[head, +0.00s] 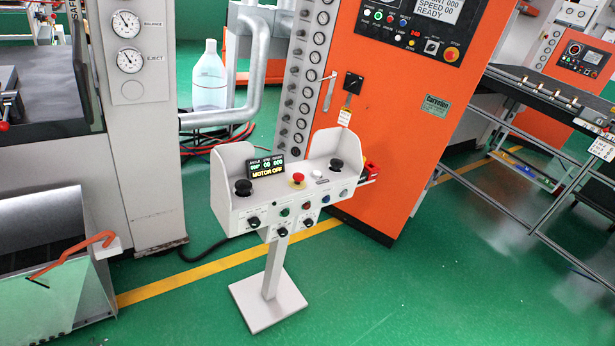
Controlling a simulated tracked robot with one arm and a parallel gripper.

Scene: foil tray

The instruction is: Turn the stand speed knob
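The control stand (275,202) is a light grey console on a post with a square base plate (268,300). A small lit display (266,168) on its top reads "MOTOR OFF". A red mushroom button (297,179) and two black palm buttons sit on the top. The labels are too small to read, so I cannot tell which knob is speed. My gripper is not in view.
An orange cabinet (400,120) stands right behind the stand, beside a grey machine column (135,160). A metal chute (60,240) with an orange hooked handle is at the left, a conveyor table (540,95) at the right. Green floor (400,290) is clear in front.

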